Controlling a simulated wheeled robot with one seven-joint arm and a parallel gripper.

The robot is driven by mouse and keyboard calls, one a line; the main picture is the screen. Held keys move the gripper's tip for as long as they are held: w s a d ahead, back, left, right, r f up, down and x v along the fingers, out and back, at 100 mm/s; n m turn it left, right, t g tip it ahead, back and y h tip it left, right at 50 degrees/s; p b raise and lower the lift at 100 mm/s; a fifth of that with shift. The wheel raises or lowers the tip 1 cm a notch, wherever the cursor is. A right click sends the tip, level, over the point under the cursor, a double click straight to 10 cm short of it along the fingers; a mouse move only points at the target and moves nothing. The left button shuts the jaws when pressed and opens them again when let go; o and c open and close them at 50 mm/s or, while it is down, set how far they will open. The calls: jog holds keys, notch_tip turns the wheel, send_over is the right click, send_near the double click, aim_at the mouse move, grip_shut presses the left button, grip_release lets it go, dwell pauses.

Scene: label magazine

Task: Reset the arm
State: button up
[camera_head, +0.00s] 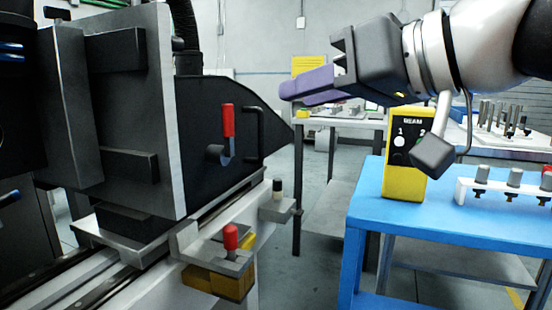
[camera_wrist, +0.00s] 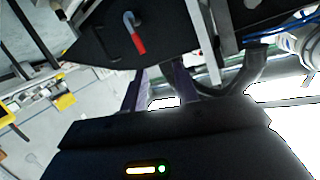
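My gripper (camera_head: 292,91) is raised in the air at the upper right of the head view, pointing left toward the dark machine (camera_head: 210,135). Its purple fingers show side-on there. In the wrist view my gripper (camera_wrist: 158,75) has its two purple fingers apart, with nothing seen held between them. The machine's red-handled lever (camera_head: 228,122) is to the left of and below the fingertips in the head view, apart from them. The red lever also shows in the wrist view (camera_wrist: 138,42).
A blue table (camera_head: 400,212) at the right holds a yellow box (camera_head: 405,180) and a white rack (camera_head: 480,190), below my arm. A red-knobbed clamp (camera_head: 231,237) sits on the machine's front rail. Grey floor shows between machine and table.

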jog(key=s+d+f+m+g+h, duration=0.1)
jog(key=d+f+m+h, duration=0.1)
jog(key=f, duration=1.1)
jog(key=s+d+f+m+g+h+p, duration=0.1)
jog(key=d+f+h, duration=0.4)
jog(key=f, duration=0.8)
jog(key=s+d+f+m+g+h, duration=0.2)
jog(key=s+d+f+m+h, duration=0.1)
jog(key=f, duration=1.1)
jog(key=shift+s+d+m+h, duration=0.25)
jog(key=shift+d+m+h, duration=0.35)
jog(key=shift+h, duration=0.1)
jog(key=shift+f, duration=0.1)
